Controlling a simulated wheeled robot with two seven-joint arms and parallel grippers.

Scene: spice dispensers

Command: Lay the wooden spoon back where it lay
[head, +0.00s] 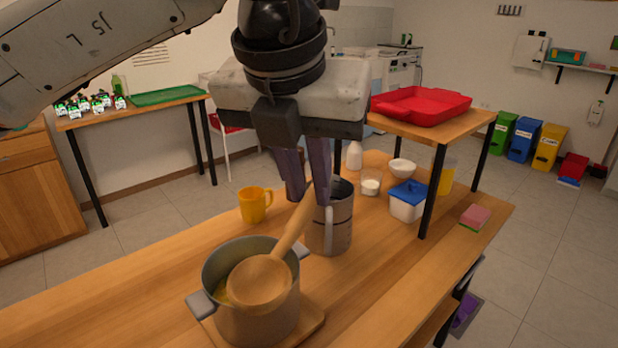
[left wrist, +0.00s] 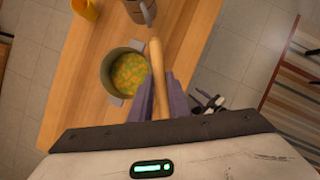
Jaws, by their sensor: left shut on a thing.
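My left gripper (head: 307,180) is shut on the handle of the wooden spoon (head: 260,281). The spoon is tilted, its round bowl low at the left and its handle rising to my fingers. In the head view the bowl appears over the mouth of the grey pot (head: 258,317); whether it touches the pot I cannot tell. In the left wrist view the spoon handle (left wrist: 157,75) stands between my fingers (left wrist: 160,98), and the pot (left wrist: 112,72) beside it holds a yellow-green soup. My right gripper is not in view.
The pot stands on a wooden board (head: 308,322). A metal canister (head: 332,225) is close behind the spoon, with a yellow mug (head: 254,206) to its left. A blue-lidded container (head: 407,203) and a sponge (head: 475,217) are farther right. The table's front left is clear.

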